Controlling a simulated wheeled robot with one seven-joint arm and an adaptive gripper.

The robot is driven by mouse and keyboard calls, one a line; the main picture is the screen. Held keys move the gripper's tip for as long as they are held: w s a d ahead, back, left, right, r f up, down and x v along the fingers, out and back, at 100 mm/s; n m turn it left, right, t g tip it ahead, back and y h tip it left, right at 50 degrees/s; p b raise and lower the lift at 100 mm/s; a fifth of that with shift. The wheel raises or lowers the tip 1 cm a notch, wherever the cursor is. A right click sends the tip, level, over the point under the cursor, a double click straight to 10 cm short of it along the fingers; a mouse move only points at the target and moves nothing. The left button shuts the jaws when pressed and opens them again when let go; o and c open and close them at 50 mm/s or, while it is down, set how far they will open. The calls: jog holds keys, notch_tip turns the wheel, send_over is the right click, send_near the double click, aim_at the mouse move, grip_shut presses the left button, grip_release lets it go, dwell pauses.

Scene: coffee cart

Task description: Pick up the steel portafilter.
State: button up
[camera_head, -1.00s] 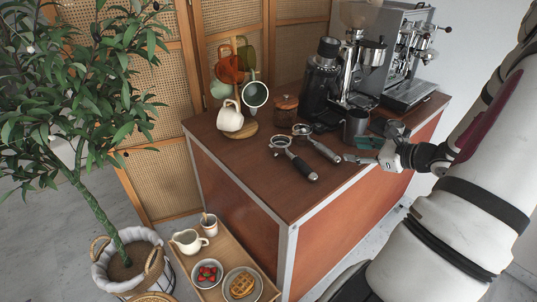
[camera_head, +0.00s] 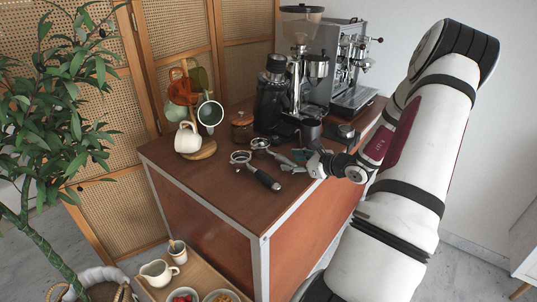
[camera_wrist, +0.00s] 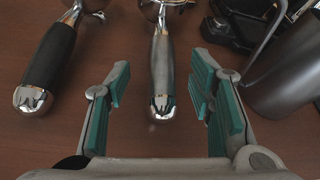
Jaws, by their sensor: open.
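The steel portafilter (camera_wrist: 162,70) lies on the brown cart top. In the wrist view its bare metal handle points toward me, between my open fingers, with a gap on both sides. Its head is cut off at the top edge. In the head view its head (camera_head: 260,144) shows behind the black-handled portafilter, and my gripper (camera_head: 300,157) is at its handle end, partly hiding it. My gripper (camera_wrist: 160,85) is open and empty, with teal pads on both sides of the handle.
A black-handled portafilter (camera_wrist: 50,62) lies just left of my left finger. A steel pitcher (camera_wrist: 285,75) stands close to my right finger. Grinder (camera_head: 305,75) and espresso machine (camera_head: 345,60) stand behind. A mug tree with a cream mug (camera_head: 188,138) stands at the left.

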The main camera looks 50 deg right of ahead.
aim_at(287, 159)
jog(key=x, duration=0.4)
jog(key=shift+w+d, duration=0.1)
jog(key=shift+w, duration=0.2)
grip_shut()
jog(key=shift+r, duration=0.1)
